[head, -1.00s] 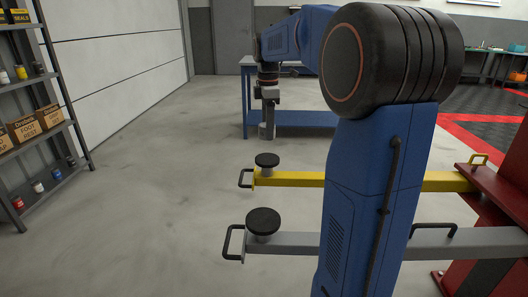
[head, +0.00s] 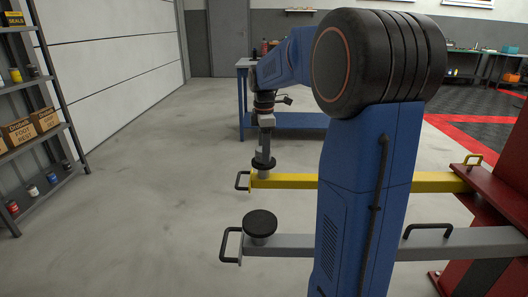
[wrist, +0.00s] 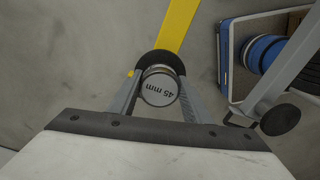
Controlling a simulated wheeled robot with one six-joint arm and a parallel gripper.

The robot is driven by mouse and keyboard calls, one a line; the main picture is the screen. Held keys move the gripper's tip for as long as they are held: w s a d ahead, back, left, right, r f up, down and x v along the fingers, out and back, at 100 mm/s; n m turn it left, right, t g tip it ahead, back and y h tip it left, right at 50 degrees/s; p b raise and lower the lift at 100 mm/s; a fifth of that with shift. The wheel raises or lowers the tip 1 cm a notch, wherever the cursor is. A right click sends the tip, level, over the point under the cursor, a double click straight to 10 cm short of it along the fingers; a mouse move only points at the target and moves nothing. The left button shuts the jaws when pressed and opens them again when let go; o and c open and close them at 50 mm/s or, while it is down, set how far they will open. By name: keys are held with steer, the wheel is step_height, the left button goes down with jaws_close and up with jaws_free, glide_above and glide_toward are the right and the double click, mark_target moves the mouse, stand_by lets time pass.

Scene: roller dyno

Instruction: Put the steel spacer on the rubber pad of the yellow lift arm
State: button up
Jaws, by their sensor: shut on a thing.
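The steel spacer (wrist: 160,89), a short cylinder marked "45 mm" on top, sits between the two fingers of my gripper (wrist: 159,82) in the wrist view. My gripper is shut on it. The black round rubber pad (wrist: 172,58) of the yellow lift arm (wrist: 179,24) lies beneath the spacer and shows around its far side. In the head view my gripper (head: 263,154) is directly over the rubber pad (head: 259,164) at the left end of the yellow arm (head: 300,182). I cannot tell whether the spacer touches the pad.
A grey lift arm (head: 290,244) with its own black pad (head: 260,223) and handle lies nearer. A red post (head: 490,200) stands at the right. A blue table (head: 300,121) is behind, shelves (head: 40,130) at left. The floor left of the arms is clear.

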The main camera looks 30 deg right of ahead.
steer(key=shift+f, duration=0.1)
steer(key=o, duration=1.3)
step_height(320, 180, up, 12)
steer(key=shift+r, duration=0.15)
